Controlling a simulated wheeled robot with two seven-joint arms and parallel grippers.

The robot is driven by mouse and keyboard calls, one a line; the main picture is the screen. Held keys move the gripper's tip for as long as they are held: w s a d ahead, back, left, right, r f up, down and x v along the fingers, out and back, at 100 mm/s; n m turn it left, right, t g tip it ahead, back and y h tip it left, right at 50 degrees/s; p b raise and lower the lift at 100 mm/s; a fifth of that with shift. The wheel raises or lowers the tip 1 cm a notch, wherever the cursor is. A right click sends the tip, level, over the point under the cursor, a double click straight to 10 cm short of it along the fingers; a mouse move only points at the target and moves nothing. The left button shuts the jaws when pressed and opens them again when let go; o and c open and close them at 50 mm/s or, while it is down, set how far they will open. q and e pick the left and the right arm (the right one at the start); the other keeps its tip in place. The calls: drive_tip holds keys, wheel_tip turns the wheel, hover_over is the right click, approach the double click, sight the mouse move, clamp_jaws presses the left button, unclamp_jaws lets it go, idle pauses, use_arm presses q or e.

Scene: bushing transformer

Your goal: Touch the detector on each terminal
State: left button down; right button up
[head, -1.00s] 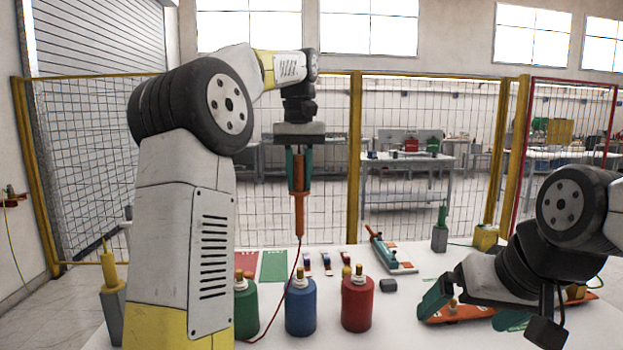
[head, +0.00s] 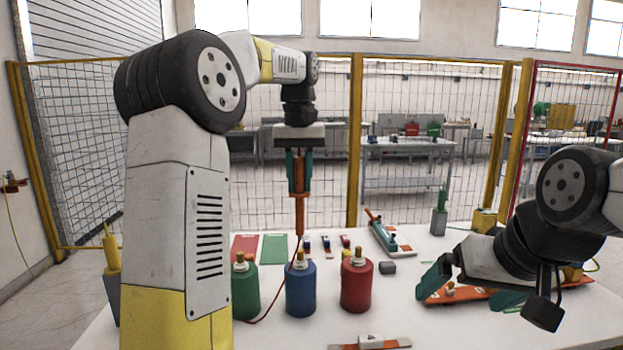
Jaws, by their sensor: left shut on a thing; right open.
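My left gripper (head: 299,178) is shut on an orange detector (head: 299,212) and holds it upright, tip down. The tip is just above or at the brass-topped terminal of the blue bushing (head: 300,289); I cannot tell whether they touch. A red cable runs from the detector down to the table by the green bushing. The green bushing (head: 245,292) stands to the left and the red bushing (head: 357,287) to the right, each with a brass-coloured terminal on top. My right gripper (head: 470,285) is open with teal fingers, low over the table at the right.
An orange tool or board (head: 455,294) lies under my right gripper. Red and green mats (head: 274,249), small blocks and a grey-teal device (head: 388,238) lie behind the bushings. A dark block (head: 388,267) sits right of the red bushing. A striped piece (head: 345,347) lies at the front edge.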

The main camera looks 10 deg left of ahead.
sight(298, 157)
use_arm(q)
drive_tip(key=shift+f, duration=0.3)
idle(0.5)
drive_tip(key=shift+f, duration=1.15)
idle(0.8)
idle(0.7)
drive_tip(key=shift+r, duration=4.95)
drive_tip(key=shift+a, duration=0.1)
